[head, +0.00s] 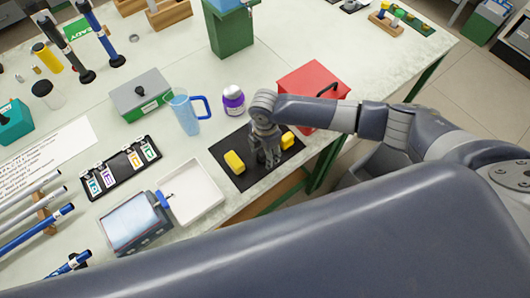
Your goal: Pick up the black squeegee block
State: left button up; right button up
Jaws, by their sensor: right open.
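My right gripper (267,156) points down over a black mat (243,180) near the table's edge and is open. The mat carries a yellow block (234,161) left of the gripper and another yellow piece (288,140) to its right. Something dark shows at and between the fingers, black on black. I cannot clearly make out the black squeegee block there, as the gripper and the mat's colour hide its outline. My left gripper is not in view.
A red box (312,88) stands just behind the right gripper. A purple-and-white bottle (233,100), a blue-handled jug (183,112) and a white tray (196,208) stand left of the mat. The table edge is close on the right.

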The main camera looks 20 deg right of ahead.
jog(key=shift+f, duration=0.4)
jog(key=shift+w+f, duration=0.1)
jog(key=shift+f, duration=0.2)
jog(key=c, duration=1.1)
jog(key=shift+c, duration=0.2)
jog(key=shift+r, duration=0.15)
jog(key=shift+r, duration=0.45)
notch_tip(320, 180, up, 2)
jog(key=shift+r+b, duration=0.1)
jog(key=shift+b, duration=0.7)
jog(key=s+a+r+b, duration=0.1)
jog(key=s, duration=0.7)
jog(key=s+a+b, duration=0.2)
jog(key=s, duration=0.5)
jog(key=shift+s+a+r, duration=0.25)
jog(key=shift+s+r, duration=0.1)
jog(key=shift+r, duration=0.05)
